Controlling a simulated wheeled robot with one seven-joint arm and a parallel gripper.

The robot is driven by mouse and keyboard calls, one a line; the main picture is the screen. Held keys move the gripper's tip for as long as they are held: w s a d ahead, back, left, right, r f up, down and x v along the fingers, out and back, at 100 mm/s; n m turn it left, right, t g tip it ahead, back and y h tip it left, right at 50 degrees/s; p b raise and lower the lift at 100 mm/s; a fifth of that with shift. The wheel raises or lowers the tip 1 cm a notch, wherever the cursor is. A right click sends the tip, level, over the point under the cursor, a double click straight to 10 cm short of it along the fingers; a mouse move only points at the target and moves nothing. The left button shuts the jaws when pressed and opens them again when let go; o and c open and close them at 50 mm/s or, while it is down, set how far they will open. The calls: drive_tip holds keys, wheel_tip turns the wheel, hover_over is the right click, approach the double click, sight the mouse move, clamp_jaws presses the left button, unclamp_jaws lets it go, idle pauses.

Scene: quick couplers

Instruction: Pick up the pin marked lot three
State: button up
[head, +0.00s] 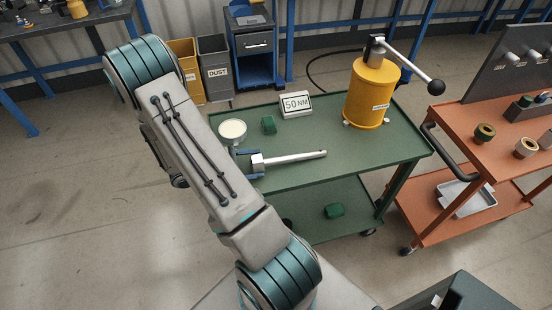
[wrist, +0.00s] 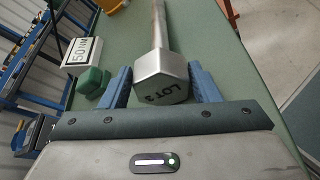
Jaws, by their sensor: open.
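The pin (head: 298,157) has a pale metal hex head and a long round shaft. It lies on the green cart top, its shaft pointing right in the head view. In the wrist view the pin's head (wrist: 160,76) faces me and reads LOT 3. My gripper (head: 248,162) is at the head end of the pin. In the wrist view my gripper (wrist: 161,84) is open, with one blue finger on each side of the hex head. I cannot tell whether either finger touches it. My arm hides the cart's left part in the head view.
An orange cart (head: 470,125) stands to the right. The cart top right of the pin is clear.

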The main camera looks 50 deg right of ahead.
drive_tip(key=shift+d+f, duration=0.1)
drive_tip(key=shift+d, duration=0.1)
clamp_jaws()
drive_tip(key=shift+r, duration=0.25)
drive_tip(key=shift+r, duration=1.9)
drive_tip(key=w+d+r+b, duration=0.2)
drive_tip(key=d+r, duration=0.5)
drive_tip(key=d, duration=0.4)
drive_tip(key=shift+w, duration=0.9)
